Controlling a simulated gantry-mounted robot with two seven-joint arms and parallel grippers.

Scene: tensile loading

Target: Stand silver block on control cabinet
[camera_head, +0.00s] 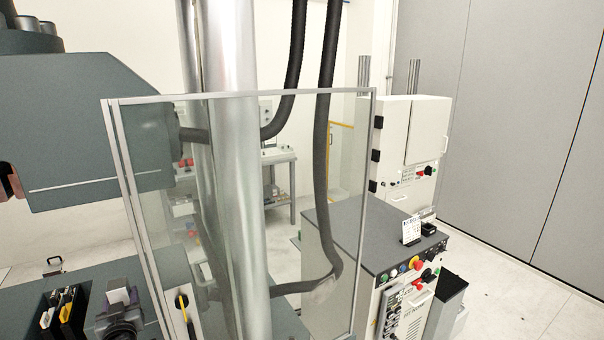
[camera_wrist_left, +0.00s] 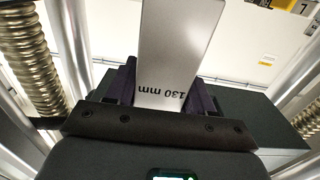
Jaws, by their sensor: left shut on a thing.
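The silver block (camera_wrist_left: 178,45) is a flat metal bar marked "130 mm", upside down in the left wrist view. My left gripper (camera_wrist_left: 168,88) is shut on it, one dark purple finger on each side. The block's far end runs out of the picture. In the head view, a dark shape with purplish fingers at lower left looks like my left gripper (camera_head: 119,297); I cannot make out the block there. The control cabinet (camera_head: 365,235), low with a dark top and coloured buttons, stands at lower right. My right gripper is not in view.
A clear framed panel (camera_head: 347,160) and a thick metal column (camera_head: 233,170) stand between the left side and the cabinet. A small white card (camera_head: 411,229) and a black box (camera_head: 428,229) stand on the cabinet's right side. The rest of its top looks bare.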

